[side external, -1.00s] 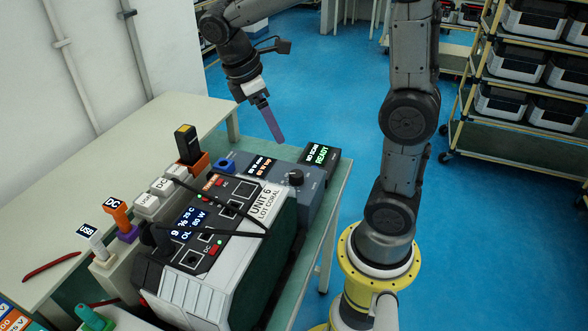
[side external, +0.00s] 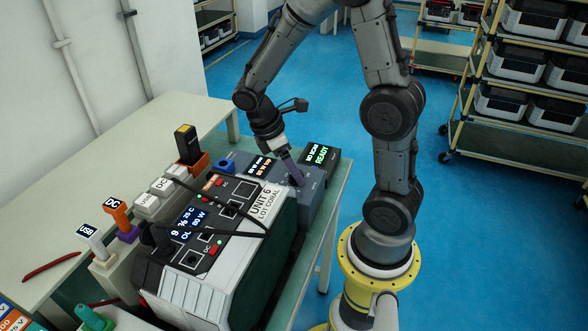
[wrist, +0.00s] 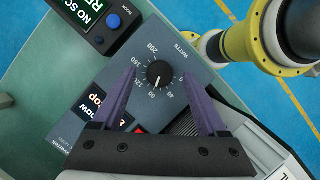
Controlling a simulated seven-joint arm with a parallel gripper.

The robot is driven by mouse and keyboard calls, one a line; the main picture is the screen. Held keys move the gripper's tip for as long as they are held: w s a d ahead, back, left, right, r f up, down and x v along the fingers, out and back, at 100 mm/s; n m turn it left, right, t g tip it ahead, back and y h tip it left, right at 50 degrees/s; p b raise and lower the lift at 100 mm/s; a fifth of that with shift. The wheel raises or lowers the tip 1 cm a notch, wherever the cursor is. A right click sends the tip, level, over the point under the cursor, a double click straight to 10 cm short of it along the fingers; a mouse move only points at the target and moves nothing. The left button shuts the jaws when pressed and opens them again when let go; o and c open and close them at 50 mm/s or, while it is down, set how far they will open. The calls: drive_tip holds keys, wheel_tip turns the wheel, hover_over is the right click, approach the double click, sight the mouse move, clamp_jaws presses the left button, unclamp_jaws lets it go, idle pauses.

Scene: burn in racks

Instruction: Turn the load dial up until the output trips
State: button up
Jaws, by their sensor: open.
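The load dial is a round black knob (wrist: 158,74) with a white pointer mark. It sits on a blue-grey load box (side external: 312,190), on a scale marked WATTS from 0 to 200. The pointer seems to face the 80 side of the scale. My gripper (side external: 296,182) is open, with its purple fingers pointing down at the box. In the wrist view the gripper (wrist: 160,76) has one finger on each side of the knob, apart from it in the picture. The fingers hide the knob in the side view. Contact cannot be told.
A white and dark power unit (side external: 266,200), labelled UNIT 6, stands beside the load box; its screen shows OL 80 W. A scanner display (side external: 320,155) reads NO SCAN, READY. Labelled plugs, such as the orange DC one (side external: 117,214), stand to the left. A black cable crosses the unit.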

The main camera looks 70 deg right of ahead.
drive_tip(key=shift+s+d+f, duration=0.1)
drive_tip(key=shift+s+f, duration=0.05)
drive_tip(key=shift+f, duration=0.4)
